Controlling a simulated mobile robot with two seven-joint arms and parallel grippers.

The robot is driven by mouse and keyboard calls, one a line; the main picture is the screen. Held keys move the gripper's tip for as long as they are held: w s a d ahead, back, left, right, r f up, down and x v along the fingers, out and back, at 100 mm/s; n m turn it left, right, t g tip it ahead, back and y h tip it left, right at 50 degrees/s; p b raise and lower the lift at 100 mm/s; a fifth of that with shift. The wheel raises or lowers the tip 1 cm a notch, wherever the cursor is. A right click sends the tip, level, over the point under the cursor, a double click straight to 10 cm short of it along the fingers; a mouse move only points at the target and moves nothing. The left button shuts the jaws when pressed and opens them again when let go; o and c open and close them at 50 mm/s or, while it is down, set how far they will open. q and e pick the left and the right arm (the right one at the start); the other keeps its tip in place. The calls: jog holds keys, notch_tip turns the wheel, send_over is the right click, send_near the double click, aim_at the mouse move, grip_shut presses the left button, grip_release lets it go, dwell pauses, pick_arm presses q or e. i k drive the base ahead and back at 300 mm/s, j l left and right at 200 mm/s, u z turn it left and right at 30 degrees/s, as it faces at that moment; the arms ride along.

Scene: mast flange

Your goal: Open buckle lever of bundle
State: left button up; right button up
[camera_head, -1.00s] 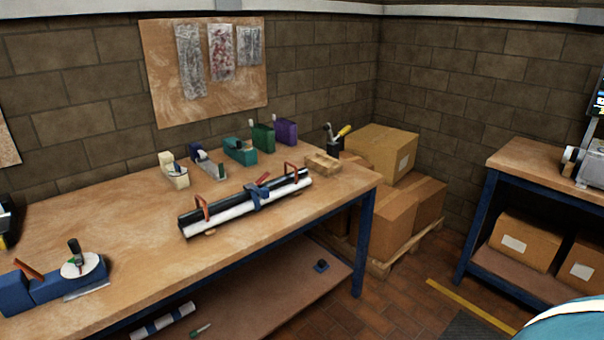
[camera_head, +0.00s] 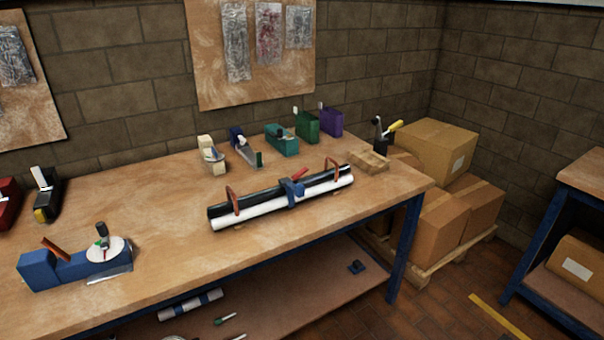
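The bundle (camera_head: 255,215) lies on the wooden workbench (camera_head: 160,205). It is made of black and white tubes side by side, with an orange-brown handle hoop near each end. A blue strap with a buckle (camera_head: 291,192) goes around it right of its middle. A red lever (camera_head: 300,174) shows at the top of the buckle, pointing up and to the right; whether it is latched is too small to tell. Neither of my grippers is in view.
A blue tool with a white disc (camera_head: 105,249) stands at the bench's left front. Several coloured holders, including a green box (camera_head: 307,127), line the back. A wooden block (camera_head: 368,162) lies at the right. Cartons (camera_head: 435,148) stand on a pallet beyond.

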aim_at(305, 169)
jog(key=i+l+u, duration=0.1)
jog(key=l, duration=0.2)
jog(key=i+l+u, duration=0.25)
jog(key=l, duration=0.4)
jog(key=i+l+u, duration=0.1)
jog(key=i+l, duration=0.15)
jog(key=i+l+u, duration=0.1)
jog(key=l, duration=0.3)
